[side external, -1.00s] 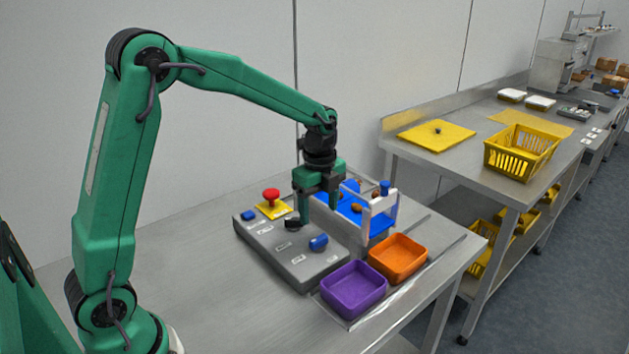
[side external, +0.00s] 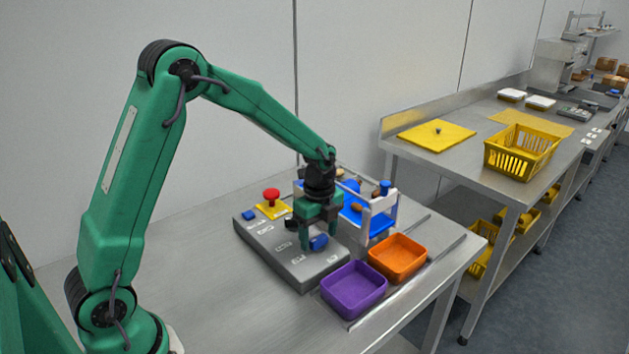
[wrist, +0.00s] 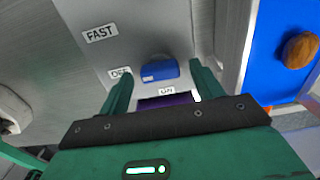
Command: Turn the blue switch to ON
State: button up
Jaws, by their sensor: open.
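The blue switch (side external: 318,242) is on the front right part of the grey control panel (side external: 290,268). In the wrist view the blue switch (wrist: 160,69) lies crosswise with a small white mark toward its left end. The OFF label (wrist: 120,73) is left of it, partly covered by a finger. The ON label (wrist: 167,90) is just below it. My gripper (side external: 319,238) points down over the switch. In the wrist view my gripper (wrist: 163,76) is open, one finger on each side of the switch. I cannot tell whether either finger touches it.
A FAST label (wrist: 101,33) marks the panel. A red button (side external: 271,194) and another blue control (side external: 248,215) are at its back left. A white-framed blue unit (side external: 381,222) stands close on the right. Purple (side external: 353,306) and orange (side external: 397,274) trays are in front right.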

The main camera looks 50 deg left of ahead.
jog(key=shift+f, duration=0.1)
jog(key=c, duration=1)
